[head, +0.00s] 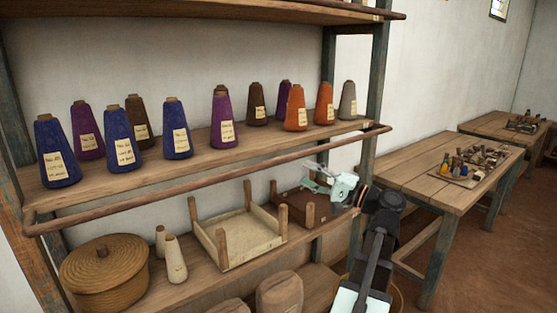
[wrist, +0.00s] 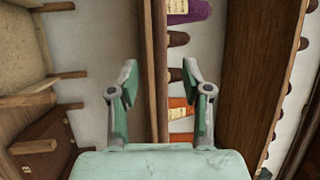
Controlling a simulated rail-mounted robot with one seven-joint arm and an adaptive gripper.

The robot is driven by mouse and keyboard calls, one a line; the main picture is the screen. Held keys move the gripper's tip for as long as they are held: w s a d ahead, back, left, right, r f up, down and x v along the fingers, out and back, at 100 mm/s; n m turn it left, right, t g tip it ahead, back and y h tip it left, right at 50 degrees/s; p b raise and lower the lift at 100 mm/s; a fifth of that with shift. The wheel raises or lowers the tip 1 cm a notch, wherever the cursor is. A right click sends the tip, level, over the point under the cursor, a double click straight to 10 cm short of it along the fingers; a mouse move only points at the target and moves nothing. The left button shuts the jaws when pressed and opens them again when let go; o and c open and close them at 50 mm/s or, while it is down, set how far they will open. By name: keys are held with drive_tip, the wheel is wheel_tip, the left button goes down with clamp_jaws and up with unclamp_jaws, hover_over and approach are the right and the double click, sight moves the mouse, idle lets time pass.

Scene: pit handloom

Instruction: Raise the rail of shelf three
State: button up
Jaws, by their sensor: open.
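A thin brown rail (head: 130,197) runs along the front of the shelf of yarn cones (head: 98,180), with its ends bent back toward the posts. It sits low, about level with the board. No shelf number is readable. My gripper (head: 316,178) is open and empty, just below the rail's right half in the head view. In the wrist view my gripper (wrist: 160,82) has its two pale green fingers spread. A long wooden strip (wrist: 148,45), apparently the rail beside the shelf edge, passes between them in the picture. Whether it lies between the fingertips in depth I cannot tell.
Blue, purple, brown, orange and grey cones (head: 223,120) stand behind the rail. The shelf below holds a lidded basket (head: 105,275), two small pale cones, a pale wooden tray (head: 240,235) and a dark crate (head: 290,205). A post (head: 376,80) and a table (head: 440,175) are at right.

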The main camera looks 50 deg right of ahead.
sight(281, 163)
drive_tip(key=w, duration=0.3)
drive_tip(key=w+r+p, duration=0.1)
drive_tip(key=w, duration=0.3)
drive_tip(key=w+a+r+p, duration=0.1)
drive_tip(key=w, duration=0.2)
drive_tip(key=shift+w, duration=0.15)
clamp_jaws()
